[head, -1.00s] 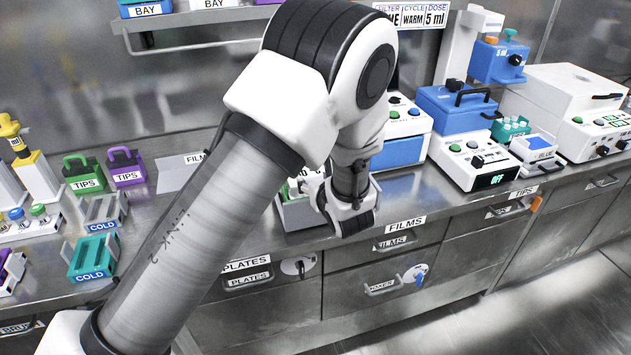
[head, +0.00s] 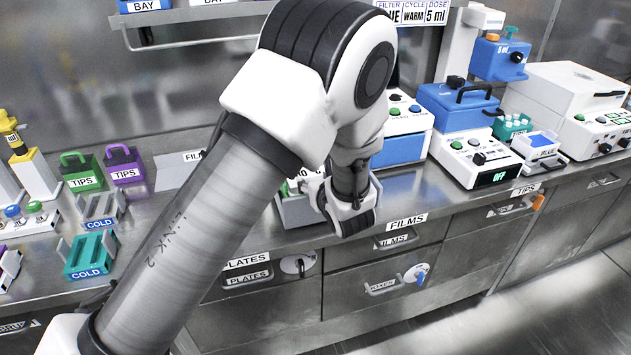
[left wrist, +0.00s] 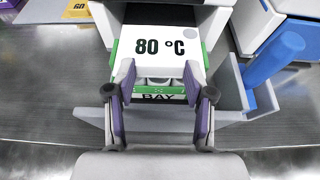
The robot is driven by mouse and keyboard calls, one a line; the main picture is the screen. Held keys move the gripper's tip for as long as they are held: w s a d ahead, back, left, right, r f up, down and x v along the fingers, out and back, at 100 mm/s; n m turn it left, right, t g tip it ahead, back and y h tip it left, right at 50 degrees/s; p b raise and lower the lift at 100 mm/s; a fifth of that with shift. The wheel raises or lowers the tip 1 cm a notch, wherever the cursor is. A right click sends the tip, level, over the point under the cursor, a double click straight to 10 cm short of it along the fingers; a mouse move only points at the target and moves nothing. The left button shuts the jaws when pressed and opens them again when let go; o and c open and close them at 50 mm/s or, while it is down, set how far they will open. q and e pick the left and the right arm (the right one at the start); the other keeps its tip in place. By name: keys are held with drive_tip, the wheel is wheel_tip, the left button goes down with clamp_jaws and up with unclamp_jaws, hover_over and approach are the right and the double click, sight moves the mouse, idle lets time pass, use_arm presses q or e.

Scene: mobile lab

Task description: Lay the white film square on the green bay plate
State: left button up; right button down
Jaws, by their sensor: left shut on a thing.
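The white film square (left wrist: 160,42), marked 80 °C with a grey dot in one corner, is between the fingers of my left gripper (left wrist: 160,82) in the left wrist view. The gripper is shut on it near its front edge. The green bay plate (left wrist: 165,97) shows below the film, with green edges out at both sides. I cannot tell whether film and plate touch. In the head view my left gripper (head: 350,215) is low over the bench front, and my arm hides much of the bay. My right gripper is not in view.
Grey walls flank the bay; the right one (left wrist: 233,88) has a blue-handled thing (left wrist: 266,48) beside it. A white and blue device (head: 403,140) stands behind the gripper. Green and purple TIPS boxes (head: 123,163) and a teal COLD rack (head: 90,254) are at left.

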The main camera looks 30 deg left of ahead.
use_arm(q)
drive_tip(key=shift+f+b, duration=0.35)
drive_tip(key=shift+f, duration=0.05)
drive_tip(key=shift+r, duration=0.1)
drive_tip(key=shift+r, duration=0.6)
idle(0.4)
idle(0.5)
drive_tip(key=shift+b, duration=0.35)
idle(0.3)
